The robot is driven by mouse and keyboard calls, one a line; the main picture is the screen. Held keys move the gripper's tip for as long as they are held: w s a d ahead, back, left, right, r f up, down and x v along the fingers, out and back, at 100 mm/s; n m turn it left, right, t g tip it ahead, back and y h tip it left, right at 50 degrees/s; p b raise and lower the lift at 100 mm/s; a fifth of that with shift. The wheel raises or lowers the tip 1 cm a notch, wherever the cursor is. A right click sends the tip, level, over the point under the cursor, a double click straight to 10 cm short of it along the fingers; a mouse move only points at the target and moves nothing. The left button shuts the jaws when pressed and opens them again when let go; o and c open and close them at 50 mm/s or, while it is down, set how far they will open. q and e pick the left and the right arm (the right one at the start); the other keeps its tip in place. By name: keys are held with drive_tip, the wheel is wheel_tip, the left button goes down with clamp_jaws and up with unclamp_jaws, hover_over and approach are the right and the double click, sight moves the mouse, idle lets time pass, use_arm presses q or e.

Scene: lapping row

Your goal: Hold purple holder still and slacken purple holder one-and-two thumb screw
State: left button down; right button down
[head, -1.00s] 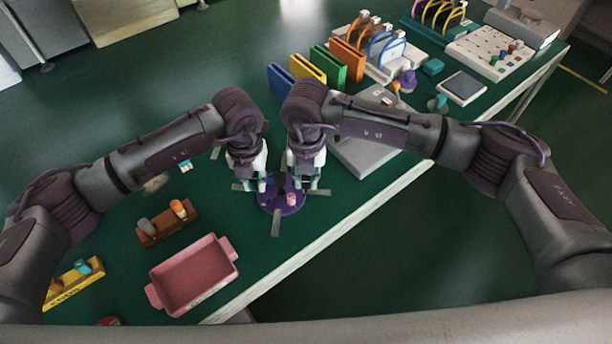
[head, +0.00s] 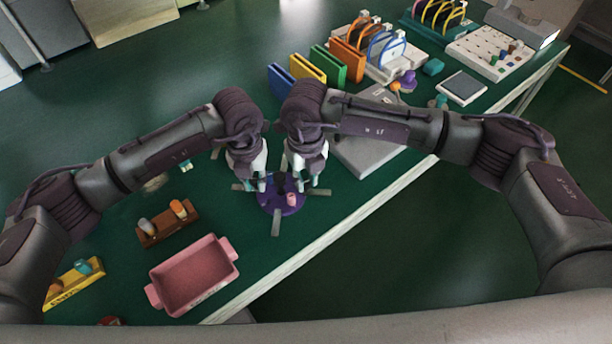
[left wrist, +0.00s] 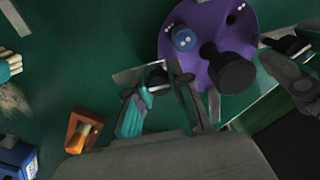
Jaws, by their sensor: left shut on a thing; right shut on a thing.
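The purple holder (head: 268,196), a round disc with grey arms sticking out, sits on the green table; it fills the top of the left wrist view (left wrist: 218,22). A pink peg (head: 291,199) stands on its front part. In the left wrist view a blue knob (left wrist: 185,39) and a dark post (left wrist: 234,72) stand on the disc. My left gripper (head: 257,184) is shut at the disc's left rim. My right gripper (head: 307,184) is shut at its right side, over the thumb screw, which the fingers hide; it also shows in the left wrist view (left wrist: 283,62).
A pink tray (head: 212,248) and a brown block with pegs (head: 165,224) lie to the front left. A grey slab (head: 368,152) is behind to the right. Blue, yellow, green and orange panels (head: 329,65) stand at the back. The table edge runs close on the right.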

sight(306, 182)
drive_tip(key=shift+n, duration=2)
drive_tip(key=c, duration=1)
unclamp_jaws()
drive_tip(key=shift+r, duration=0.1)
wheel_tip(306, 182, up, 12)
drive_tip(key=shift+f, duration=0.1)
